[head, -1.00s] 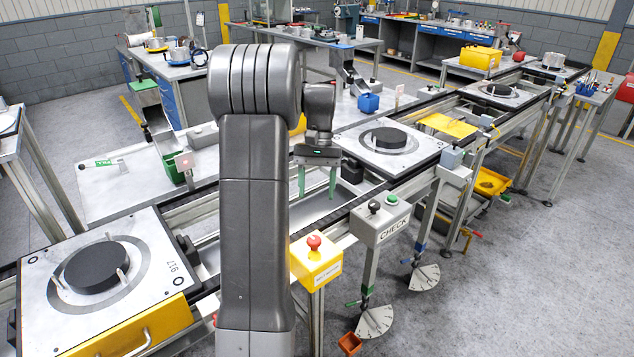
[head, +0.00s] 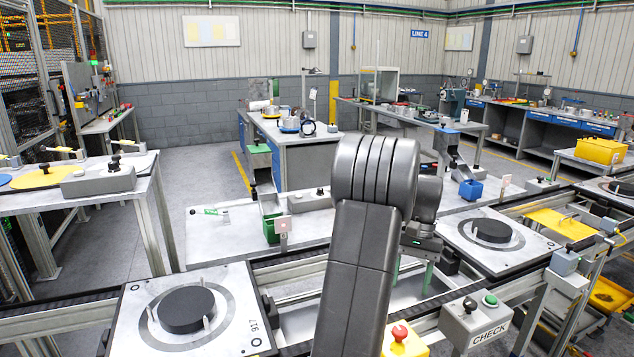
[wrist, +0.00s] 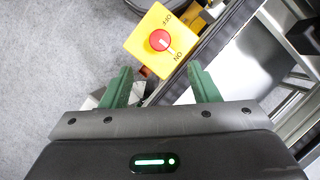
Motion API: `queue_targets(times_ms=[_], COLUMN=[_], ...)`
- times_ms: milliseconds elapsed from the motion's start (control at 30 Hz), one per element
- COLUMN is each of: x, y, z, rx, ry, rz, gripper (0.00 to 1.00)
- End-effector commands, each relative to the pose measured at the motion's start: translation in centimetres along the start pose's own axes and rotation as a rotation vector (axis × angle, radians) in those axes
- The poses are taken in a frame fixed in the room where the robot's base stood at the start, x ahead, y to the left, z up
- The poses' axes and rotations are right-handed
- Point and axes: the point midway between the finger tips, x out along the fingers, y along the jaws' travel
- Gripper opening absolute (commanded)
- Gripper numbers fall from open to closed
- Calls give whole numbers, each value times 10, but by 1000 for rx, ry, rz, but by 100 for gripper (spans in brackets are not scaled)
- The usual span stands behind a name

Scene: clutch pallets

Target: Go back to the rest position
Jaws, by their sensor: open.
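My gripper (head: 412,272) is partly hidden behind my grey arm in the head view, its green fingers pointing down over the conveyor. In the wrist view my gripper (wrist: 161,88) shows its two green fingers spread apart with nothing between them. Beyond the fingertips in that view is a yellow box with a red knob (wrist: 148,28), apart from the fingers. The same yellow box (head: 408,346) is at the bottom edge of the head view, cut off by the frame.
A pallet with a black disc (head: 140,335) sits on the conveyor at left, another pallet (head: 520,248) at right. A CHECK box (head: 478,325) stands at lower right. A table with switch boxes (head: 100,192) is at far left. Grey floor (head: 215,200) is open behind.

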Motion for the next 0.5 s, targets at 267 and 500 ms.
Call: queue_targets(times_ms=[267, 500], x=[56, 95], y=[0, 0], z=[2, 1], rx=[0, -1], ry=[-6, -5], rz=[1, 0], gripper=[55, 55])
